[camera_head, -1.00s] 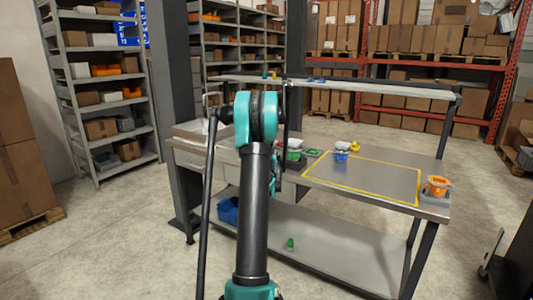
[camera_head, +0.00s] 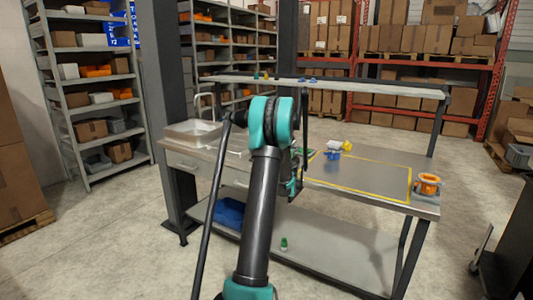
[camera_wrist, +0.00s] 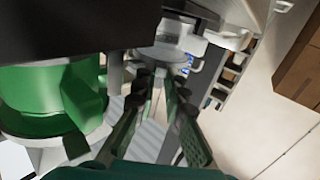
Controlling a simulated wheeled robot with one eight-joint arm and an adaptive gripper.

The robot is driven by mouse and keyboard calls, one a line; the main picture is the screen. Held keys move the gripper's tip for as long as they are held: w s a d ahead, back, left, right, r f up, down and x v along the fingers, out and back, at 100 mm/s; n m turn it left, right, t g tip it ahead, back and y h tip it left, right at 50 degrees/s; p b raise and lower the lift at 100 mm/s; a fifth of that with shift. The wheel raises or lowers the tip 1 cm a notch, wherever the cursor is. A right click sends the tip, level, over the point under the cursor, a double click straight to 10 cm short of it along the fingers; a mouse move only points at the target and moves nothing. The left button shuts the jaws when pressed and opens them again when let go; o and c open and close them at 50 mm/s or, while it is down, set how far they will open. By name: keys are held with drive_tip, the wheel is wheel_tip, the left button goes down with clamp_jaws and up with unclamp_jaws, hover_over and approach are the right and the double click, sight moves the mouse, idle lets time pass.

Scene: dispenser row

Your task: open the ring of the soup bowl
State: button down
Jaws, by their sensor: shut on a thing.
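A green round vessel (camera_wrist: 45,95) on a pale base fills the left of the wrist view, close beside my gripper (camera_wrist: 160,88). Its top is cut off by a dark shape, and I cannot tell whether it is the soup bowl. My gripper's fingers are close together; the thing between them is small and unclear. In the head view my arm hides the gripper and whatever it holds. An orange bowl-like vessel (camera_head: 428,184) sits on a grey holder at the table's right end. A blue vessel (camera_head: 332,155) stands near the table's back edge.
The steel table (camera_head: 345,182) has a yellow-outlined area, mostly bare. A yellow item (camera_head: 347,145) is beside the blue vessel. A raised shelf (camera_head: 350,86) spans the back. A metal tray (camera_head: 193,131) lies at left, a blue bin (camera_head: 230,212) below.

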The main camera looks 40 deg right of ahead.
idle(0.3)
drive_tip(key=c, duration=1.6)
unclamp_jaws()
drive_tip(key=shift+o, duration=0.2)
